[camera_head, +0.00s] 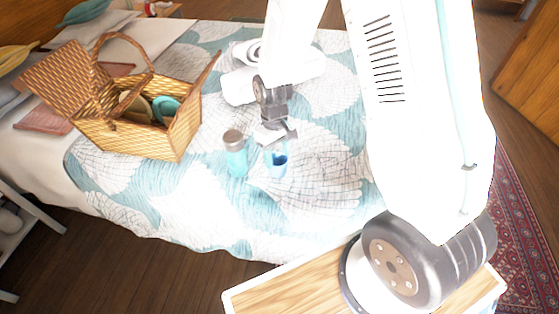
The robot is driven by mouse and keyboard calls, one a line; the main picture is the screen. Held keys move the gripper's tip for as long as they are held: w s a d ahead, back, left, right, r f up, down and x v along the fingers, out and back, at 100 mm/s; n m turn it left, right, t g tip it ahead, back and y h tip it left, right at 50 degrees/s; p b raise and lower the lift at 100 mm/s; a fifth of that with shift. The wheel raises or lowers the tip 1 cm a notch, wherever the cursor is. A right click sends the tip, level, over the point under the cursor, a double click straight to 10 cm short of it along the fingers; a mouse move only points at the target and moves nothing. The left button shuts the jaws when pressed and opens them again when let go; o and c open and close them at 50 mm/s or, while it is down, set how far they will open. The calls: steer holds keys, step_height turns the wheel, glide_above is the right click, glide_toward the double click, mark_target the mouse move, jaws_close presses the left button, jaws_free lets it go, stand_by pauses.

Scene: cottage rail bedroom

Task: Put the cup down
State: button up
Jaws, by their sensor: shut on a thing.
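My gripper (277,138) is over the bed and points down. It is shut on a light blue, see-through cup (277,162), near the cup's rim. The cup is upright, with a darker blue patch inside. I cannot tell whether its base touches the bedspread or hangs just above it. The gripper hides part of the cup's top.
A teal bottle with a grey cap (235,153) stands just left of the cup. An open wicker basket (150,140) sits further left. The patterned bedspread (225,215) is clear in front.

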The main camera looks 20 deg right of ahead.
mark_target(280, 161)
steer(key=shift+w+d, duration=0.1)
steer(key=shift+d, duration=0.25)
steer(key=shift+d+f, duration=0.2)
steer(key=shift+f, duration=0.15)
steer(key=shift+a+f, duration=0.1)
steer(key=shift+f, duration=1.35)
steer(key=o, duration=1.3)
steer(key=shift+f, duration=0.1)
